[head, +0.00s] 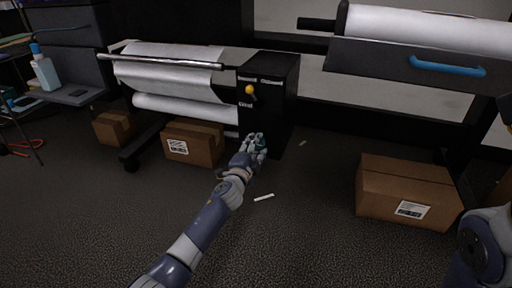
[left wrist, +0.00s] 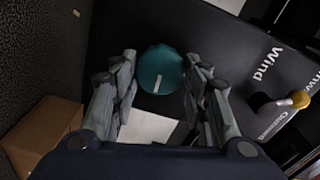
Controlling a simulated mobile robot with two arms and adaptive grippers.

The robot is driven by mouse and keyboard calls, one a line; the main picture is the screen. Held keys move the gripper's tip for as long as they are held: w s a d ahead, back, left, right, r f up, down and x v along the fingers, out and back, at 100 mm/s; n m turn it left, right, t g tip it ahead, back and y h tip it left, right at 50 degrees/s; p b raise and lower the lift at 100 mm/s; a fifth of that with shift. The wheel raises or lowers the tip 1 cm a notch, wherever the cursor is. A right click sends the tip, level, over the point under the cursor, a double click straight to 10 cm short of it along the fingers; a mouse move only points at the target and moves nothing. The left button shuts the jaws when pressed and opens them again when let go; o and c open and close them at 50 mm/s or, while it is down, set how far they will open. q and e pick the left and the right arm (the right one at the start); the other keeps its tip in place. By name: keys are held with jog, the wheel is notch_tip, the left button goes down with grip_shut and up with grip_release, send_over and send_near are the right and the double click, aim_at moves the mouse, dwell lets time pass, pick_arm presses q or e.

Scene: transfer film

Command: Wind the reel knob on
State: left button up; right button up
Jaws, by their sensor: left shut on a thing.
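The reel knob is a round teal knob (left wrist: 160,66) with a pale mark on its face, on the dark end panel of the film machine (head: 272,90). The word "Wind" is printed beside it in the left wrist view. My left gripper (left wrist: 160,85) has its fingers on either side of the knob and is shut on it. In the head view the left gripper (head: 257,145) is low against the panel and mostly covers the knob. A yellow-tipped lever (head: 249,90) is higher on the panel and also shows in the left wrist view (left wrist: 299,98). My right gripper is out of view.
White film rolls (head: 185,105) hang on the machine. Cardboard boxes stand on the floor, one under the machine (head: 193,143) and one at right (head: 405,188). A second machine with a blue handle (head: 447,66) is at upper right. The carpet in front is mostly clear.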

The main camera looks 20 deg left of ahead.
pick_arm(q)
jog(key=shift+f, duration=0.1)
jog(key=o, duration=1)
jog(key=shift+o, duration=0.2)
jog(key=s, duration=1.2)
jog(key=shift+a, duration=0.2)
